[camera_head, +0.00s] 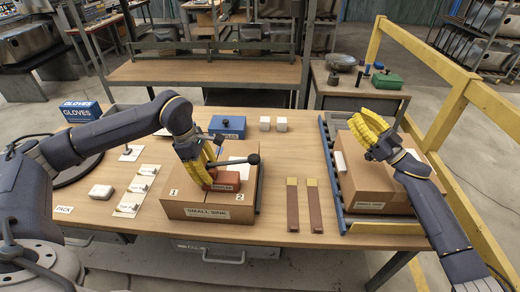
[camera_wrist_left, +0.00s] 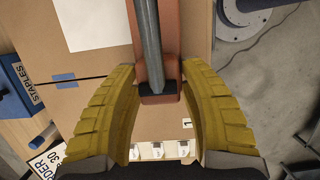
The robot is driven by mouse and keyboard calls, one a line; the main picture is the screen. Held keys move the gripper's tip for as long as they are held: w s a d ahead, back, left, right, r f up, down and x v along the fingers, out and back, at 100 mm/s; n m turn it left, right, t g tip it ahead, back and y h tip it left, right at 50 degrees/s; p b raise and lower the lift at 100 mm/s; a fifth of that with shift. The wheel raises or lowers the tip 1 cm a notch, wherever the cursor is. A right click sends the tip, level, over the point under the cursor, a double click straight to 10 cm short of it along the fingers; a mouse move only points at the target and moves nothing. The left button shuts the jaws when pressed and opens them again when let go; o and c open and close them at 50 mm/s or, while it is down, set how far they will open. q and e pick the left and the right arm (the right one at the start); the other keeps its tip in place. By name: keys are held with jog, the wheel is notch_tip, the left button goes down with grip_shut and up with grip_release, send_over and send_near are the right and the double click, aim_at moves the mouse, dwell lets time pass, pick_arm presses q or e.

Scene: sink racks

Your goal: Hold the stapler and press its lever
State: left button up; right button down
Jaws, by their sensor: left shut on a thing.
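The red-brown stapler (camera_head: 228,181) lies on top of a carton on the table. Its grey lever (camera_head: 230,161) sticks out to the right and ends in a black knob. In the left wrist view the stapler body (camera_wrist_left: 171,50) and the lever (camera_wrist_left: 147,40) run up between the yellow fingers. My left gripper (camera_head: 207,183) is shut on the left end of the stapler, and its fingers partly hide it. My right gripper (camera_head: 366,128) is over the right-hand carton, away from the stapler; its fingers overlap, so its opening is unclear.
The stapler's carton (camera_head: 180,211) is marked SMALL SINK. A blue staples box (camera_head: 228,127) and two white blocks stand behind it. Two brown strips (camera_head: 312,207) lie between it and the right carton (camera_head: 368,192). A yellow rail (camera_head: 480,120) stands at the right.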

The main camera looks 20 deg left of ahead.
pick_arm(q)
jog(key=shift+f, duration=0.1)
pick_arm(e)
jog(key=s+a+f+n+g, duration=0.3)
jog(key=s+a+n+g, duration=0.3)
jog(key=s+a+g, duration=0.8)
jog(key=s+g, duration=0.1)
jog(key=s, duration=0.3)
jog(key=shift+a+n, duration=0.3)
jog(key=shift+a, duration=0.05)
jog(key=shift+a, duration=0.15)
notch_tip(320, 180, up, 3)
send_over(259, 157)
jog(key=shift+r, duration=0.15)
notch_tip(259, 157, down, 2)
jog(key=shift+w+f, duration=0.15)
jog(key=shift+f, duration=0.95)
